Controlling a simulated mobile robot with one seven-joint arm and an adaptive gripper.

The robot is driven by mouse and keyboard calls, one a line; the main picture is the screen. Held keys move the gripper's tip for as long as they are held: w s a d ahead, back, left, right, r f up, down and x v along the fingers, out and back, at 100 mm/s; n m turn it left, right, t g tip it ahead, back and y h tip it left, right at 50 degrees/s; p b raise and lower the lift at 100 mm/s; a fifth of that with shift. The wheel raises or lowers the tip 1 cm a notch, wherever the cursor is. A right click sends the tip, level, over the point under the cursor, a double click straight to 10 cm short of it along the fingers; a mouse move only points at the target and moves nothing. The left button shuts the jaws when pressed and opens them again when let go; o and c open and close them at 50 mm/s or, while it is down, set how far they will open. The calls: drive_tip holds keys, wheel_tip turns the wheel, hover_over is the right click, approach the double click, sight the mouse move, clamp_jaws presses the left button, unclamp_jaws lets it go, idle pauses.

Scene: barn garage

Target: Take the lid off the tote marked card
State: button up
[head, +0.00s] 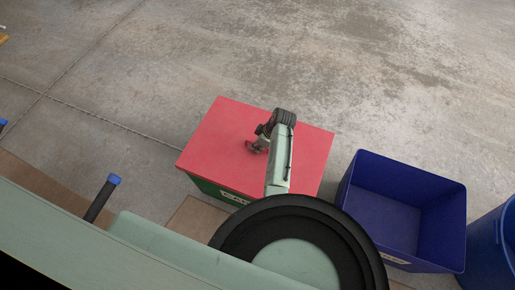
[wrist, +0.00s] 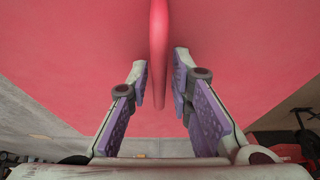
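A red lid (head: 215,130) lies on a green tote (head: 205,187) in the head view. A pale label (head: 236,197) on the tote's front is partly hidden and too small to read surely. My gripper (head: 252,147) is over the middle of the lid. In the wrist view the lid (wrist: 70,50) fills most of the picture, with a raised red handle (wrist: 159,50) upright on it. My gripper (wrist: 161,82) is open, one finger on each side of the handle, with small gaps showing on both sides.
An open, empty blue bin (head: 395,210) stands to the right of the tote, with another blue container (head: 492,240) at the far right. Concrete floor (head: 300,50) behind the tote is clear. Dark clutter (wrist: 300,125) shows at the wrist view's right.

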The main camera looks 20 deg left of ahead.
drive_tip(key=shift+c, duration=0.4)
clamp_jaws()
idle(0.4)
